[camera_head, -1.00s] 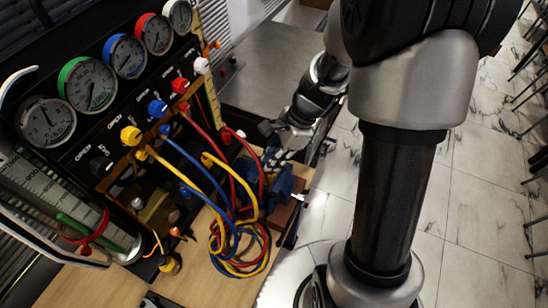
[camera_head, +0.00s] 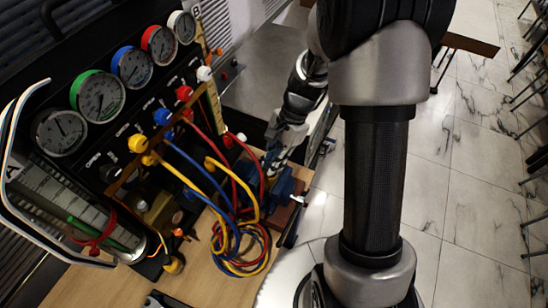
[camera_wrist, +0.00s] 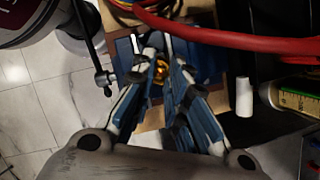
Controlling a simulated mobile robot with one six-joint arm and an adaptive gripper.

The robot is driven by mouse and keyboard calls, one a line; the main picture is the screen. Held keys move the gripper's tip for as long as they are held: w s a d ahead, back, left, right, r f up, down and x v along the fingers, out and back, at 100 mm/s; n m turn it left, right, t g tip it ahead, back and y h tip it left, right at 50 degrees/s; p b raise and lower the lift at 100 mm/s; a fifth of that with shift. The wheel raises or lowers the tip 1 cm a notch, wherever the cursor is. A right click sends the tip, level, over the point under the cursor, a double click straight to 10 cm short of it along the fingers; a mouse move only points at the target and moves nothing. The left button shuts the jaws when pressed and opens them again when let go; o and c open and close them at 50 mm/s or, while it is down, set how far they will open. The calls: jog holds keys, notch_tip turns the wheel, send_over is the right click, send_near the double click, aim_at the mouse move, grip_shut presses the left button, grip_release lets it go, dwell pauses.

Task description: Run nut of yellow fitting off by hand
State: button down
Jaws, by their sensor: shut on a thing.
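In the wrist view, a yellow fitting (camera_wrist: 159,74) shows between the fingers of my gripper (camera_wrist: 163,55). The fingers are closed in around it, and its nut and thread are mostly hidden by them. A blue vise (camera_wrist: 207,57) is behind the fingertips. In the head view my gripper (camera_head: 273,157) points down at the blue vise (camera_head: 284,186) on the bench's right edge. The fitting is too small to make out there.
The gauge panel (camera_head: 102,97) with coloured knobs stands to the left. Red, blue and yellow hoses (camera_head: 238,238) hang and coil beside the vise; a red hose (camera_wrist: 230,42) crosses close to my fingers in the wrist view.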

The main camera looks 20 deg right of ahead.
jog(key=n, duration=0.1)
jog(key=n+g+p, duration=0.1)
jog(key=n, duration=0.1)
jog(key=n+h+p, duration=0.1)
jog(key=shift+w+a+r+n+g, duration=0.1)
jog(key=shift+w+n+g, duration=0.2)
jog(key=shift+n, duration=0.1)
jog(key=n+h+p, duration=0.1)
jog(key=n, duration=0.2)
jog(key=shift+a+n+g, duration=0.15)
jog(key=shift+n+g, duration=0.15)
jog(key=shift+g, duration=0.1)
jog(key=n+h+p, duration=0.1)
jog(key=n+h, duration=0.1)
jog(key=n, duration=0.2)
jog(key=shift+a, duration=0.2)
jog(key=shift+a+n+h+p, duration=0.1)
jog(key=shift+n+h+p, duration=0.4)
jog(key=shift+n, duration=1.5)
jog(key=c, duration=1.6)
grip_release()
